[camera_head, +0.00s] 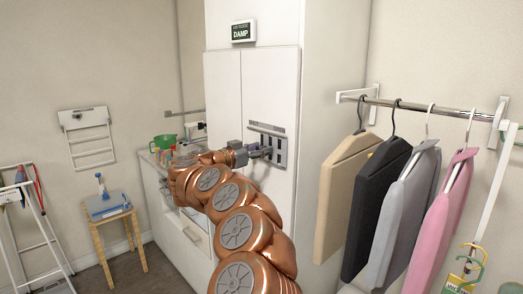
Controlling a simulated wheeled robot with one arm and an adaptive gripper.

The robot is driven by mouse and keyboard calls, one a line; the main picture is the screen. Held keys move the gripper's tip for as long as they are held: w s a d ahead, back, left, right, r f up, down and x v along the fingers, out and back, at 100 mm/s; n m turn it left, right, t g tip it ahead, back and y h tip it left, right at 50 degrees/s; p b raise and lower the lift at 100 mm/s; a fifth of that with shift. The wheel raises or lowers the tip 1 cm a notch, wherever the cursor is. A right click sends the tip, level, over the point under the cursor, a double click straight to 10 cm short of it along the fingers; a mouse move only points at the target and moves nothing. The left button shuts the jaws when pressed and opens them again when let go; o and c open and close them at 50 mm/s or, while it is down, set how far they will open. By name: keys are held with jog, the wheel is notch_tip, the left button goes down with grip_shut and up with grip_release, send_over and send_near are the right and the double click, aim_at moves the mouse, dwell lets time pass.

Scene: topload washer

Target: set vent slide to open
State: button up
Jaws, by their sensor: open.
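A grey vent panel (279,152) with dark slots is mounted on the tall white cabinet's right door. Its slide is too small and partly covered to tell its position. My gripper (267,151) is at the panel's left part, with its fingers in front of the slots. It is open; whether a finger touches the slide cannot be told. My copper-coloured arm reaches up to it from the bottom of the view. A small dark sign (243,31) above the doors reads "DAMP" in its larger line.
A rail (418,106) with several hanging garments is on the right. A counter (158,187) with a green container (165,141) is left of the cabinet (287,80). A wooden stool (112,222) and a white rack (38,235) stand at left. Some floor is clear between stool and counter.

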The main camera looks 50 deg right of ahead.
jog(key=w+a, duration=0.2)
jog(key=a, duration=0.9)
jog(key=shift+w, duration=0.1)
